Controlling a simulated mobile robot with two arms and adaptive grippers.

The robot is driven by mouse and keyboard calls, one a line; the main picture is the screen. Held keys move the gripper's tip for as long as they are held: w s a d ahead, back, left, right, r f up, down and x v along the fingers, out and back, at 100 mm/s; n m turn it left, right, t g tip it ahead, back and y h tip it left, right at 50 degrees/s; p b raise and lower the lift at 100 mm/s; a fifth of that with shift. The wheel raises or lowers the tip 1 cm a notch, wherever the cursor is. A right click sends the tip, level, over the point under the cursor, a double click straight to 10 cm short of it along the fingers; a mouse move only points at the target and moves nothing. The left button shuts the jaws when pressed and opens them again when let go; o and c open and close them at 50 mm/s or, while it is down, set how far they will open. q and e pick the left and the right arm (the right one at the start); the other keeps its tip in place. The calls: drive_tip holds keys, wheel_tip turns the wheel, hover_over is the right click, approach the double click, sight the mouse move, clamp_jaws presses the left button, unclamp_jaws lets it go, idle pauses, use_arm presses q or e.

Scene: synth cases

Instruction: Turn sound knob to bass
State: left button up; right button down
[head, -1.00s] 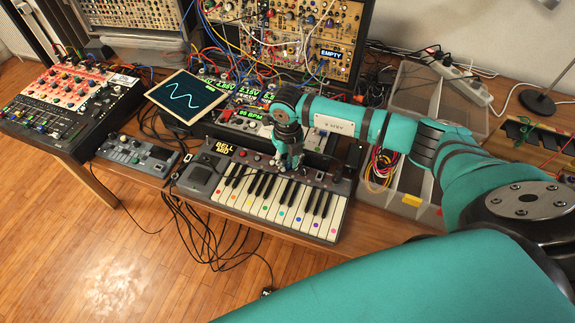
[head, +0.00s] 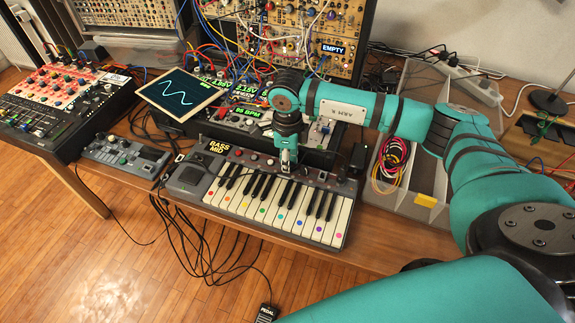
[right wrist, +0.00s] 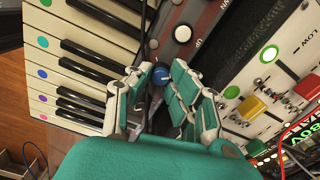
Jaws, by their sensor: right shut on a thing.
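The keyboard (head: 262,203) lies on the desk with its keys toward me and coloured dots on the white keys. Its small display (head: 218,147) reads "BASS" above "MID". My right gripper (head: 287,163) points down at the keyboard's top panel, behind the keys. In the right wrist view, a round blue knob (right wrist: 160,75) with a pale mark sits between the fingers of my right gripper (right wrist: 157,84), which is shut on it. In the head view the fingers hide this knob. My left gripper is not in view.
A mixer (head: 60,105) and a small grey device (head: 124,156) stand left of the keyboard. A tilted wave screen (head: 181,93) and patch cables are behind it. A grey bin (head: 410,205) with cables is to the right.

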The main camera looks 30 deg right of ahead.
drive_tip(key=shift+n+b, duration=0.65)
drive_tip(key=shift+n, duration=0.35)
drive_tip(key=c, duration=1.5)
unclamp_jaws()
drive_tip(key=shift+w, duration=0.1)
